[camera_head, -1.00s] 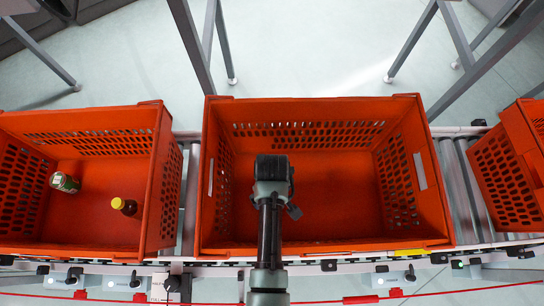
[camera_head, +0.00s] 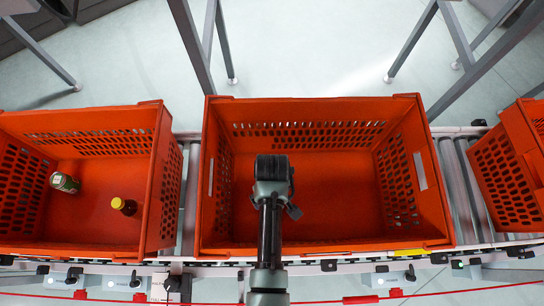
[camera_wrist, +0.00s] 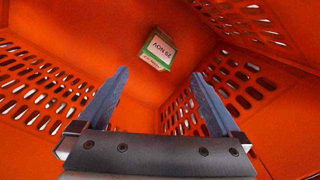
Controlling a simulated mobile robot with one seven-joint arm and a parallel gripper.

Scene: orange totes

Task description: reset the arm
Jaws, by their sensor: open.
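My gripper (camera_head: 273,172) hangs over the middle orange tote (camera_head: 420,110) in the head view, with my arm reaching in from the bottom edge. In the wrist view, my gripper (camera_wrist: 160,78) shows two blue-grey fingers spread apart with nothing between them. A small white and green box (camera_wrist: 157,49) with printed text lies inside an orange tote, beyond the fingertips. In the head view I cannot see this box; my arm and gripper cover part of the middle tote's floor.
The left tote (camera_head: 158,150) holds a green and white can (camera_head: 65,182) and a bottle with a yellow cap (camera_head: 124,206). Part of another tote (camera_head: 505,180) shows at the right. The totes stand on a roller conveyor (camera_head: 463,190). Grey metal legs rise behind it.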

